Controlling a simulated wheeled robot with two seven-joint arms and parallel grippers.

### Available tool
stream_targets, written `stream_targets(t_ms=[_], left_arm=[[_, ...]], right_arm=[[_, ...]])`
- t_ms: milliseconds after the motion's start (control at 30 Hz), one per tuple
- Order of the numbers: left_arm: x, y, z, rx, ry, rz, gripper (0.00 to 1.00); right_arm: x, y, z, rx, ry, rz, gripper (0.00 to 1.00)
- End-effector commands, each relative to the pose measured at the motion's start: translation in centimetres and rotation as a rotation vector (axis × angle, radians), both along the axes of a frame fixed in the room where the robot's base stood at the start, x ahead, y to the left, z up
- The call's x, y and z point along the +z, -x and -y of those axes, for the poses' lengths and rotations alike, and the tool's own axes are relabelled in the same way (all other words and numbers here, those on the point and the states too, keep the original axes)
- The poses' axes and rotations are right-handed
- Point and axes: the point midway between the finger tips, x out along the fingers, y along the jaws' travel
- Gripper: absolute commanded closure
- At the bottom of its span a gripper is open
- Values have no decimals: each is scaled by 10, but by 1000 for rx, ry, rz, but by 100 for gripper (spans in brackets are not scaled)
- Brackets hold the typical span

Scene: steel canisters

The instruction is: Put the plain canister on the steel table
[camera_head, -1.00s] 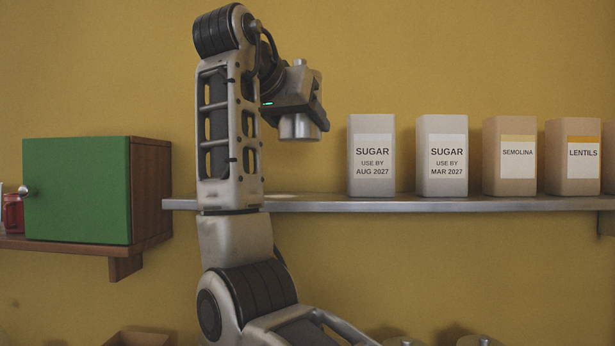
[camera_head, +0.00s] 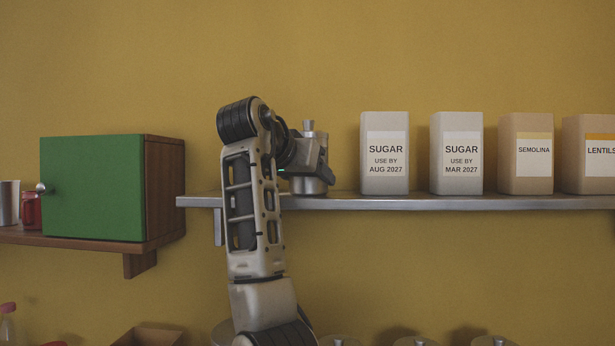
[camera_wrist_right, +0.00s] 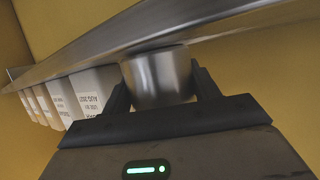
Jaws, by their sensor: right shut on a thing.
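A steel canister (camera_head: 308,186) with a knob on its lid is held in my right gripper (camera_head: 304,166), just above or on the left part of the steel shelf (camera_head: 400,202). In the right wrist view the canister (camera_wrist_right: 158,78) sits between the two fingers of the right gripper (camera_wrist_right: 158,92), with a plain, unlabelled side showing. Its base is close to the shelf edge (camera_wrist_right: 200,30); I cannot tell whether it touches. My left gripper is not in view. No steel table can be made out.
Two sugar packets (camera_head: 384,170) (camera_head: 456,170), a semolina packet (camera_head: 526,170) and a lentils packet (camera_head: 592,165) stand right of the canister. A green-doored cabinet (camera_head: 92,188) is at left. Several lids with knobs (camera_head: 500,341) show at the bottom edge. An open box (camera_head: 150,337) is below the cabinet.

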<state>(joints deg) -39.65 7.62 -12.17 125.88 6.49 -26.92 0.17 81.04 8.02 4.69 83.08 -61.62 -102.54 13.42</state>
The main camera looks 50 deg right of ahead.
Motion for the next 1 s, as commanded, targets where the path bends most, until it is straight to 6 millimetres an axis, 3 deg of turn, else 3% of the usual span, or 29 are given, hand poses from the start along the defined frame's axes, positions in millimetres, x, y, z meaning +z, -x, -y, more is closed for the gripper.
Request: stream_targets(t_ms=[133,167,233,633,1000], left_arm=[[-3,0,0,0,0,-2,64],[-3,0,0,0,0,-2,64],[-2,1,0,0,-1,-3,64],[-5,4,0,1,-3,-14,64],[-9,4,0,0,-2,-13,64]], right_arm=[[-3,0,0,0,2,1,70],[-4,0,0,0,0,-1,37],[-3,0,0,0,0,-1,18],[3,1,-5,2,1,1,18],[31,20,-71,4,2,2,18]])
